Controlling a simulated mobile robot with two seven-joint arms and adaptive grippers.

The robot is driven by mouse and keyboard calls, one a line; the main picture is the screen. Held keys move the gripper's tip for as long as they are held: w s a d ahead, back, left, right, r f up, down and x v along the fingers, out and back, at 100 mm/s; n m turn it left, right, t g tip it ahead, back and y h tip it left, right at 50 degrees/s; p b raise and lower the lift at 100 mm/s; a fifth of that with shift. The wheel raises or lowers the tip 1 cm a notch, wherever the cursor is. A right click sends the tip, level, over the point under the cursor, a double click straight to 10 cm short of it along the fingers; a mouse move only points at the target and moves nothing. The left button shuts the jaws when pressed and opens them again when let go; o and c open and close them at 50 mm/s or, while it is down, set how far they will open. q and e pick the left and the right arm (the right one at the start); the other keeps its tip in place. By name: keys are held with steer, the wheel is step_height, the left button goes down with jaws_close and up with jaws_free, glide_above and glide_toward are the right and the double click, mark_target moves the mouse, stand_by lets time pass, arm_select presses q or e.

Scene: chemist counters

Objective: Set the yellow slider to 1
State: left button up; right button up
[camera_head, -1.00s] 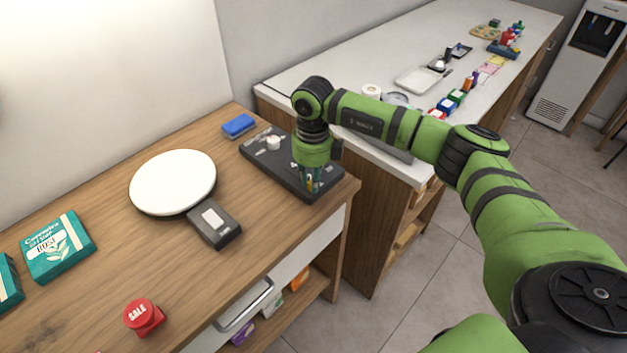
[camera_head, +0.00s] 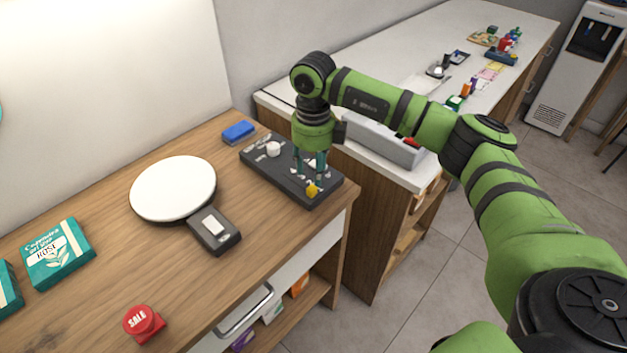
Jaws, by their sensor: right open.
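The yellow slider (camera_head: 313,190) is a small yellow knob near the front right end of the dark control panel (camera_head: 262,163). The panel lies on the wooden counter and also carries a white round knob (camera_head: 274,149) and white markings too small to read. My right gripper (camera_head: 310,178) points down over the panel, open, with its fingertips just above and behind the yellow slider. I cannot tell whether they touch the slider. Part of the panel is hidden behind the fingers. My left gripper is not in view.
A white round plate with a dark display unit (camera_head: 173,188) stands left of the panel. A blue block (camera_head: 238,132) lies behind it. A red SALE button (camera_head: 143,322) and teal boxes (camera_head: 58,252) are at the left. A white counter (camera_head: 390,85) with several items stands beyond.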

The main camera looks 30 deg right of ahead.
mark_target(314, 188)
step_height(314, 188, up, 6)
stand_by(0.6)
